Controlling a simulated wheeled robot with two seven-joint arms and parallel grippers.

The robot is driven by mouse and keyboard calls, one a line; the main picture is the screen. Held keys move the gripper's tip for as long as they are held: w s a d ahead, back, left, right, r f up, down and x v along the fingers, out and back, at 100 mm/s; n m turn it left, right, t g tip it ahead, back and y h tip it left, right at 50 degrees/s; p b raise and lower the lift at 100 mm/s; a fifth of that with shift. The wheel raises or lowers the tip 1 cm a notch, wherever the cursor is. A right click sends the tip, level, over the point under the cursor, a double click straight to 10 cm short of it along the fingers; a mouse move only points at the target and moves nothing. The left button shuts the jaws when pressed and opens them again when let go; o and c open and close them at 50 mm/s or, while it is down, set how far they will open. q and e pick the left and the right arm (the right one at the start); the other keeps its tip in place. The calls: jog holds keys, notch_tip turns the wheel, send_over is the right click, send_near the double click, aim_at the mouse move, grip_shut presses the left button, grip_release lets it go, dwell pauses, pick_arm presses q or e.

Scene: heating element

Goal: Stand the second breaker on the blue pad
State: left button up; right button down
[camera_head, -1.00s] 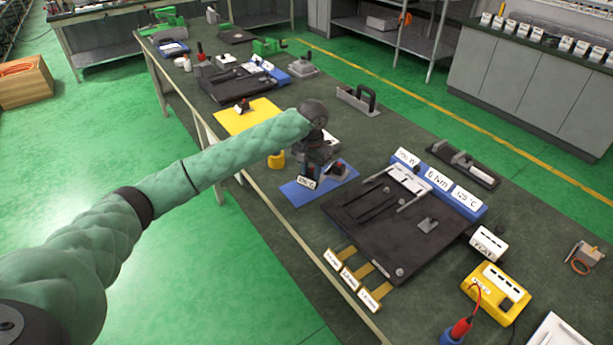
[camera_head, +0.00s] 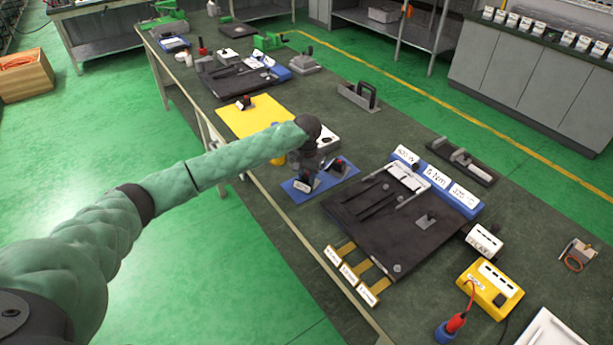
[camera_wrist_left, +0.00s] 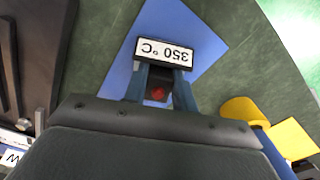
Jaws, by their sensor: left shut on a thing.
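The blue pad (camera_head: 334,185) lies on the bench beside the black fixture, and it also shows in the left wrist view (camera_wrist_left: 205,45). My left gripper (camera_head: 306,182) points down over the pad's left part. It is shut on a dark breaker (camera_wrist_left: 158,92) with a red spot, whose white label in the wrist view reads 350 °C. Another dark breaker with red on it (camera_head: 338,165) stands on the pad, right of the gripper. Whether the held breaker touches the pad is unclear. My right gripper is out of view.
The black fixture (camera_head: 370,225) with white-labelled blue blocks is right of the pad. A yellow mat (camera_head: 252,117) lies up and left. A black-handled tool (camera_head: 360,95) stands farther back. The bench's front edge runs close to the pad.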

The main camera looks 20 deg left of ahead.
aim_at(307, 176)
pick_arm(q)
jog(key=o, duration=1.1)
jog(key=shift+f, duration=0.1)
jog(key=shift+c, duration=0.2)
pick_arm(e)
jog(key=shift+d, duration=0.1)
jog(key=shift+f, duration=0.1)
pick_arm(q)
jog(key=shift+r, duration=0.25)
notch_tip(307, 176, up, 12)
jog(key=b, duration=0.4)
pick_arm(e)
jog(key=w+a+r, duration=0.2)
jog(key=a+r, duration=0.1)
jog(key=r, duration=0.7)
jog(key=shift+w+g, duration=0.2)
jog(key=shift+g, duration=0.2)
pick_arm(q)
jog(key=shift+f, duration=0.15)
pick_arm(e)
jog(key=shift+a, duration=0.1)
